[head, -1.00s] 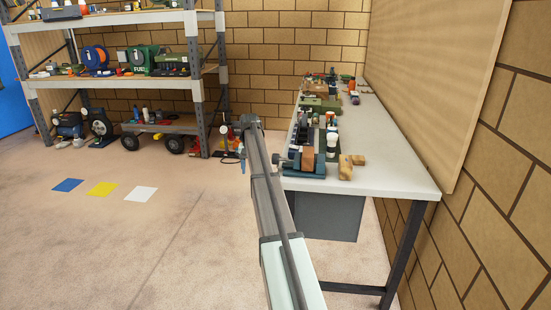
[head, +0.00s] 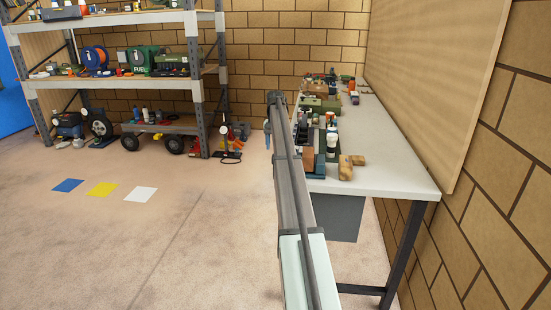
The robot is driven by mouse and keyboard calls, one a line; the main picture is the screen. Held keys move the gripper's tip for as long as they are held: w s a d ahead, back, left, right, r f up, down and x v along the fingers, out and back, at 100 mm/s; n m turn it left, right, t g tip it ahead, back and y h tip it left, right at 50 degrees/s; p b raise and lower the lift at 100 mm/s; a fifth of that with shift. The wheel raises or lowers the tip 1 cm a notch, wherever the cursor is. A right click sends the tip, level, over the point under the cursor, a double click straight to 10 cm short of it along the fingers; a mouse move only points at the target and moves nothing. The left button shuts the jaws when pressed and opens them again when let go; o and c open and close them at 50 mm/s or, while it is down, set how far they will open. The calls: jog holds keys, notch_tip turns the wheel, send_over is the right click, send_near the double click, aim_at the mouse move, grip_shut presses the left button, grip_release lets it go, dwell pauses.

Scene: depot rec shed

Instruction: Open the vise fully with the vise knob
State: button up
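The vise (head: 319,168) is a small dark blue body at the near left corner of the workbench. My arm crosses in front of it and hides its left part. A brown block (head: 308,160) shows beside the vise's dark blue part; I cannot tell whether it is clamped. The vise knob cannot be made out. My gripper (head: 267,137) seems to be the small bluish part hanging below the far end of my arm, left of the bench. It is too small to show whether its fingers are open or shut.
The white workbench (head: 385,173) runs along the right wall, with several tools and bottles behind the vise. Wooden blocks (head: 346,168) lie to its right. A shelf rack (head: 120,83) stands at the back left. The floor to the left is mostly clear, with coloured squares (head: 103,189).

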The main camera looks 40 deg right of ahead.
jog(key=shift+f, duration=3.2)
jog(key=c, duration=1)
jog(key=shift+o, duration=0.2)
jog(key=shift+w+d, duration=0.1)
jog(key=shift+w, duration=0.1)
jog(key=shift+s+g+y, duration=0.1)
jog(key=shift+g+y, duration=0.5)
jog(key=o, duration=1)
jog(key=shift+c, duration=0.2)
jog(key=shift+r, duration=0.1)
notch_tip(320, 180, up, 14)
jog(key=w+d, duration=0.1)
jog(key=shift+w+f, duration=0.15)
jog(key=shift+f, duration=0.05)
